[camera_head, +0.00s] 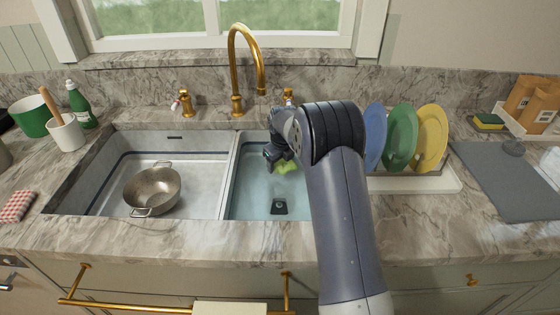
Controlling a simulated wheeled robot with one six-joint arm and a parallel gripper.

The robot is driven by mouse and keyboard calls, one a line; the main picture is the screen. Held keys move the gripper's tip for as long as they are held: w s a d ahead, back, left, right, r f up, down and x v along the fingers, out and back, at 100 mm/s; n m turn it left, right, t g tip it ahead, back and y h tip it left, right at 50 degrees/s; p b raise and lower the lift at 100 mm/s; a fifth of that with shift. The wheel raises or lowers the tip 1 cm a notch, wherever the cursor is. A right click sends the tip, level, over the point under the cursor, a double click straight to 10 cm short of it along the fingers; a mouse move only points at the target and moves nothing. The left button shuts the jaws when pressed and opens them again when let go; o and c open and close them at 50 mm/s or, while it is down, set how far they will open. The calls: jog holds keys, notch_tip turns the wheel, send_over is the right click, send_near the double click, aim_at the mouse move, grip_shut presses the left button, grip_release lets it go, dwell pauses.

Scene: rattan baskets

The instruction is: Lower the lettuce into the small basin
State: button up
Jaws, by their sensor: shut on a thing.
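The lettuce (287,168) is a small light green piece, seen over the small basin. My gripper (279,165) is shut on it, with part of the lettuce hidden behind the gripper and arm. The small basin (250,205) is the right half of the sink, with a bluish inside and a dark square drain near its front. The lettuce shows against the back part of this basin; its exact height above the bottom is hard to tell. My arm covers the basin's right side.
A metal colander (152,190) sits in the larger left basin (205,195). A gold faucet (236,70) rises behind the divider. A rack with blue, green and yellow plates (432,137) stands right of my arm. A grey mat (510,185) lies farther right.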

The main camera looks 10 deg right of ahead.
aim_at(281, 163)
jog(key=shift+f+b, duration=1.9)
jog(key=shift+f, duration=0.9)
dwell(1.1)
dwell(0.4)
jog(key=o, duration=1.1)
jog(key=shift+o, duration=0.2)
jog(key=v, duration=1.1)
jog(key=shift+f, duration=0.1)
jog(key=x, duration=1.1)
jog(key=shift+r, duration=0.2)
